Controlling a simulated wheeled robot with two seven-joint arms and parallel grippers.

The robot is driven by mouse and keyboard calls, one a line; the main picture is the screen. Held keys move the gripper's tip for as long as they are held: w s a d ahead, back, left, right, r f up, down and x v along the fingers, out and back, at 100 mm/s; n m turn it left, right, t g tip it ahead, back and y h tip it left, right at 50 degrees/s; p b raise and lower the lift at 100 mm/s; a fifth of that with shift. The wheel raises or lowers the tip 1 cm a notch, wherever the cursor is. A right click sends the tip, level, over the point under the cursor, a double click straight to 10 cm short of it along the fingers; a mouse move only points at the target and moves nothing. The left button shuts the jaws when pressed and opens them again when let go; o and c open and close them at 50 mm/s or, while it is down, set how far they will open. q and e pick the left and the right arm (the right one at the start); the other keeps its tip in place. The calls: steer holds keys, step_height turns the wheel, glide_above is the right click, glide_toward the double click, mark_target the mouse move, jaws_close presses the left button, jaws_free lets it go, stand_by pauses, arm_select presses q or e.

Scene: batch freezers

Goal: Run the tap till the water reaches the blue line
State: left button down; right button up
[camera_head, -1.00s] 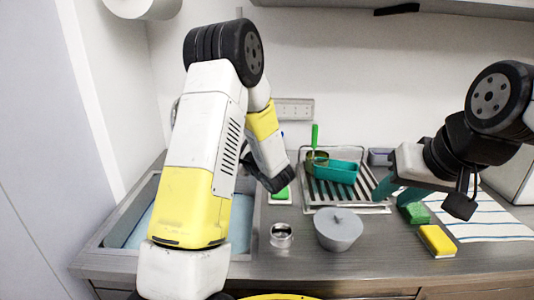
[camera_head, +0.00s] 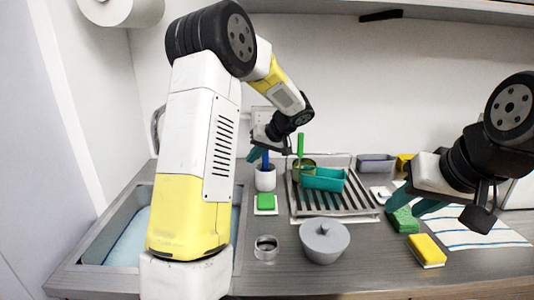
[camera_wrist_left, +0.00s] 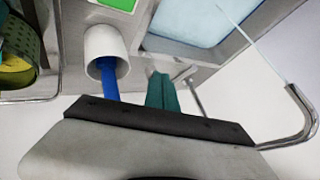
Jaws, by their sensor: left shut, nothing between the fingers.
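The sink (camera_head: 78,258) is at the left, with pale blue water (camera_head: 128,245) in it; my left arm covers much of it. The water also shows in the left wrist view (camera_wrist_left: 190,18). The curved metal tap (camera_wrist_left: 303,118) is at the right there, and a thin pale stream runs from its spout to the sink. Part of the tap (camera_head: 157,125) shows behind my arm. A small metal lever (camera_wrist_left: 192,88) is just beside my left gripper (camera_wrist_left: 161,88), which is shut and empty. I cannot make out the blue line. My right gripper (camera_head: 415,205) is open over the counter at right.
A white cup (camera_head: 265,180) with a blue-handled tool stands close to my left gripper. A green sponge (camera_head: 266,202), a small metal cup (camera_head: 265,248), a grey lidded bowl (camera_head: 324,242) and a dish rack (camera_head: 310,205) occupy the counter. Green and yellow sponges (camera_head: 427,250) lie at right.

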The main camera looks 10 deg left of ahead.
arm_select(q)
steer(key=a+f, duration=0.3)
steer(key=a, duration=0.4)
steer(key=shift+f, duration=0.25)
steer(key=shift+a, duration=0.2)
steer(key=shift+s+a, duration=0.55)
steer(key=shift+a, duration=0.25)
steer(key=shift+f, duration=0.1)
